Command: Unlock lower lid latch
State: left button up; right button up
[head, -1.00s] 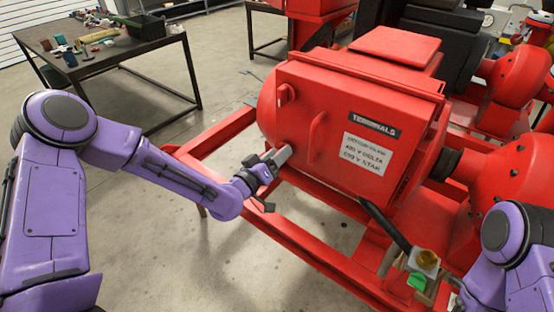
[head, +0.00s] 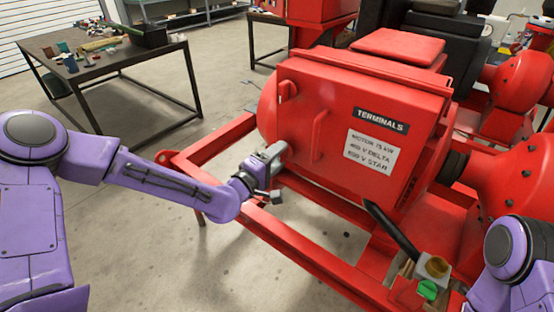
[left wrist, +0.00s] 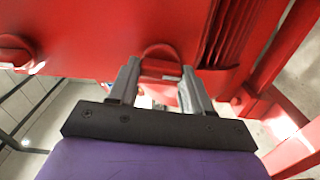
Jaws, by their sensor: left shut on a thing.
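The red terminal box lid (head: 335,117) faces me, with a "TERMINALS" label and a white rating plate. An upper latch (head: 287,90) shows at the lid's left edge. My left gripper (head: 275,152) is at the lid's lower left corner, covering the lower latch in the head view. In the left wrist view the lower latch (left wrist: 160,58), a rounded red piece, sits between the two grey fingers of my left gripper (left wrist: 162,75). The fingers are shut on it. Its exact turn is hard to read. My right arm shows at the right edge; its gripper cannot be made out.
A red bar handle (head: 318,137) stands out from the lid near the latches. Red skid rails (head: 290,235) run below the box. A green-and-brass valve (head: 430,275) is at lower right. A dark workbench (head: 100,60) with tools stands at back left; bare floor lies between.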

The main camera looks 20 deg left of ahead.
pick_arm(q)
jog(key=shift+n, duration=0.6)
jog(key=o, duration=1.1)
jog(key=shift+c, duration=0.2)
jog(key=shift+s, duration=0.1)
jog(key=b+v, duration=0.1)
jog(key=v, duration=0.9)
jog(key=shift+s, duration=0.2)
jog(key=shift+a, duration=0.15)
